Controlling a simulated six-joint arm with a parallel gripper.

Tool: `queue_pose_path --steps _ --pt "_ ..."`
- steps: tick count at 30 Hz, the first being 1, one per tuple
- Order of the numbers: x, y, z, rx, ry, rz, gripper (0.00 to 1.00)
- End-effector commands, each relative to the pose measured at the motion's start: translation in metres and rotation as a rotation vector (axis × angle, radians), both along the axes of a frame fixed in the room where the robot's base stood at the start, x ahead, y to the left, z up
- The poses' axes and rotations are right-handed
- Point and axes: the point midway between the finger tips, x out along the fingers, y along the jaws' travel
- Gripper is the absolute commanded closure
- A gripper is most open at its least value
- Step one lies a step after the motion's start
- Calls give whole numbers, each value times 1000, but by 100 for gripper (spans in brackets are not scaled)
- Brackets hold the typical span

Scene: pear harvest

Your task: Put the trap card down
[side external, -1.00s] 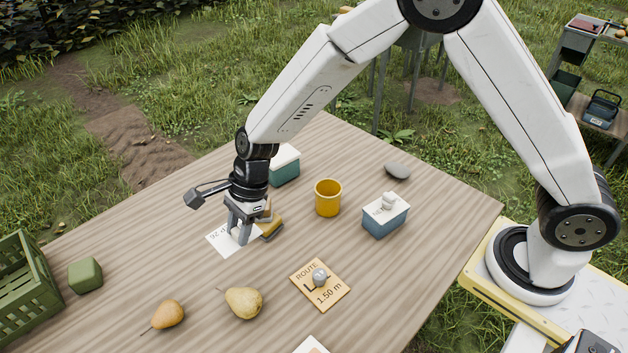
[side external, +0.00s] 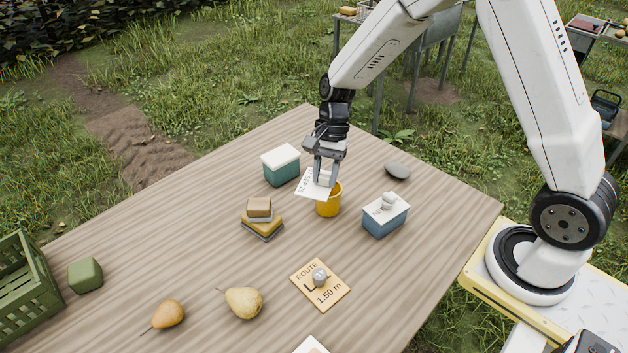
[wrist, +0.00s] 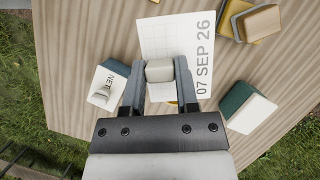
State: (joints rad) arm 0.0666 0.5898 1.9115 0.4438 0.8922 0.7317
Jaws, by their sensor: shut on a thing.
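The trap card is a white sheet (wrist: 202,75) with a grid and the print "07 SEP 26" in the wrist view. It also shows in the side view (side external: 309,188). My gripper (wrist: 160,80) is shut on a pale block-shaped grip on the card. In the side view my gripper (side external: 325,178) holds the card in the air, over or beside the yellow cup (side external: 329,207). The card hides part of the cup, and only a sliver of yellow shows below it in the wrist view.
Stacked blocks (side external: 262,222), a route card (side external: 320,284), two pears (side external: 244,302) and a grey stone (side external: 397,171) lie around. Bare wood lies between the stack and route card.

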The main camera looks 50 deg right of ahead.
Motion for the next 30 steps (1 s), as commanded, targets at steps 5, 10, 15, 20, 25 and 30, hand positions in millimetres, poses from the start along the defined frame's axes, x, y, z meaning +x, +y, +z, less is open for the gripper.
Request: queue_pose_path --steps 5,10,15,20,25,30 --pt "-25 -56 0 0 0 143 100" --pt "-57 -103 0 1 1 297 100" --pt "-96 -145 0 1 0 460 100" --pt "-140 -180 2 1 -1 621 100" --pt "-190 -208 4 2 -2 796 100" --pt "-229 -223 6 2 -2 930 100"
